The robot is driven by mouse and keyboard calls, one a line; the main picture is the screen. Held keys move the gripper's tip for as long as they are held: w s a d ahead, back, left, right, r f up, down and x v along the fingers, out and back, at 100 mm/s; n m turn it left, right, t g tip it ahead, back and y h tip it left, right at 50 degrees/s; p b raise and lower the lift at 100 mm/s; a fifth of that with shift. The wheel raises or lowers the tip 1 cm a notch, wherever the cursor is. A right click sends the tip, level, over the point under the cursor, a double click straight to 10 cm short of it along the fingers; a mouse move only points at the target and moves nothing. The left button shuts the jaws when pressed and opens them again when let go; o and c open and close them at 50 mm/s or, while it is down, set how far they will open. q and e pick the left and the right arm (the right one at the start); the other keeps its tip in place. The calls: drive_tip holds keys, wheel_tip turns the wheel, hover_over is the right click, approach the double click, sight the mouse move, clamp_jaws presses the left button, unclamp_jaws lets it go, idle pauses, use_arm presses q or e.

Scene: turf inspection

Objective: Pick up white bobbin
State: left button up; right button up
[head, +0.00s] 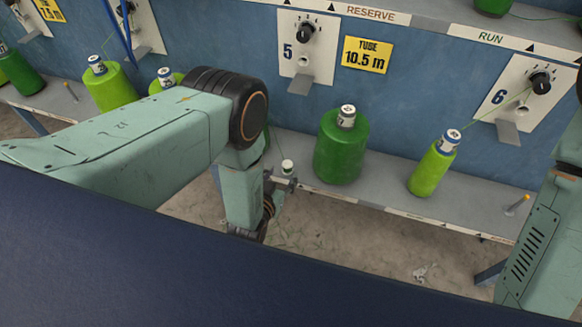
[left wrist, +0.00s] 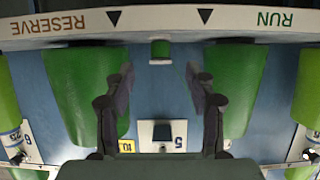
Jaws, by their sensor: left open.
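A small white-topped bobbin with green on it (head: 287,166) is at the shelf's front edge in the head view, just beyond my left gripper (head: 281,184). This seems to be the white bobbin. In the left wrist view, which is upside down, a small green piece with a pale end (left wrist: 160,50) lies centred ahead of the two spread fingers (left wrist: 159,75). The left gripper is open and empty, with a gap to the bobbin. My left arm hides part of the shelf. My right gripper is out of view; only part of the right arm shows.
A big dark green cone (head: 340,148) and a lighter green cone (head: 432,170) stand on the grey shelf (head: 385,197) right of the bobbin. More green cones (head: 110,88) stand at left. Behind is a blue panel with dial plates (head: 306,48).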

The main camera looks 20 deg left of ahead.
sight(285, 169)
use_arm(q)
drive_tip(key=b+x, duration=0.1)
drive_tip(key=x, duration=0.2)
drive_tip(key=b+x, duration=0.2)
drive_tip(key=x, duration=0.1)
drive_tip(key=shift+a+f, duration=0.1)
drive_tip(key=shift+f, duration=0.2)
drive_tip(key=shift+w+f, duration=0.1)
drive_tip(key=shift+w, duration=0.2)
drive_tip(key=shift+c, duration=0.6)
drive_tip(key=c, duration=0.9)
